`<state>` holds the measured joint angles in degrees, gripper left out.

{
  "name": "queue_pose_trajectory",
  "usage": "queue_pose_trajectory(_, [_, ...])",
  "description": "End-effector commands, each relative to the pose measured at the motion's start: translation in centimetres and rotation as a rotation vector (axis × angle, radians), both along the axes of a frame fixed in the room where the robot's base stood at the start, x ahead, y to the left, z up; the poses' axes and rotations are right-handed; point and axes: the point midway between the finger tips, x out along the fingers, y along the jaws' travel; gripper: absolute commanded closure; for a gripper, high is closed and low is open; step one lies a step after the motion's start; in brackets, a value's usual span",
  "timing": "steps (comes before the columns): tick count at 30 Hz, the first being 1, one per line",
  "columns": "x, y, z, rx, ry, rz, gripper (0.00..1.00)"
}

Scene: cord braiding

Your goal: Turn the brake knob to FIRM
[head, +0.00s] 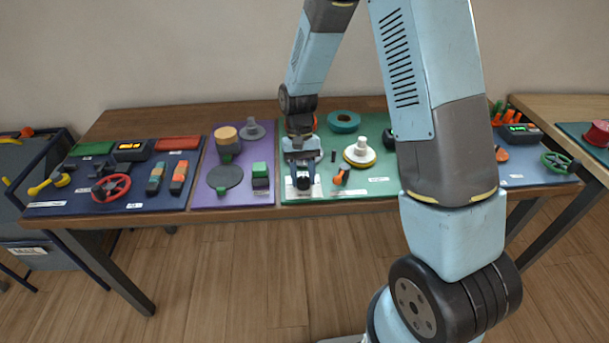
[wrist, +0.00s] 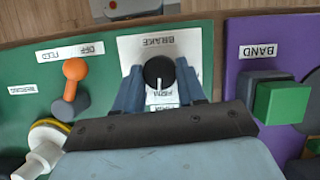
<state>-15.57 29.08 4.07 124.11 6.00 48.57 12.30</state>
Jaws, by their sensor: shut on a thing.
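The brake knob (wrist: 159,70) is round and black with a white pointer line. It sits on a white plate (wrist: 190,43) with the word BRAKE at the plate's upper edge in the wrist view. The pointer line points down the wrist picture, toward partly hidden lettering that seems to read FIRM. My gripper (wrist: 160,86) is shut on the knob, with one blue finger on each side. In the head view my gripper (head: 302,168) reaches down over the white plate (head: 290,192) on the green board, and mostly hides the knob.
An orange-topped lever (wrist: 75,70) stands left of the knob in the wrist view. A green block (wrist: 281,102) on the purple board, labelled BAND, lies to the right. A white spool (head: 361,147) stands on the green board (head: 380,187). The table's front edge is near.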

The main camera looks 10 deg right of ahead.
Motion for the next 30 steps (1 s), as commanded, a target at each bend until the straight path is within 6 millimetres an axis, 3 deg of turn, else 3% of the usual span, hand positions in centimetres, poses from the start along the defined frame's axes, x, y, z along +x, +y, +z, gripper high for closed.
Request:
queue_pose_trajectory(9, [-0.08, 0.11, -0.01, 0.001, 0.002, 0.106, 0.91])
queue_pose_trajectory(24, [-0.10, 0.09, -0.02, 0.000, 0.002, 0.122, 0.91])
queue_pose_trajectory(25, [-0.10, 0.09, -0.02, 0.000, 0.002, 0.122, 0.58])
queue_pose_trajectory(30, [-0.06, 0.07, -0.02, 0.000, 0.001, 0.122, 0.42])
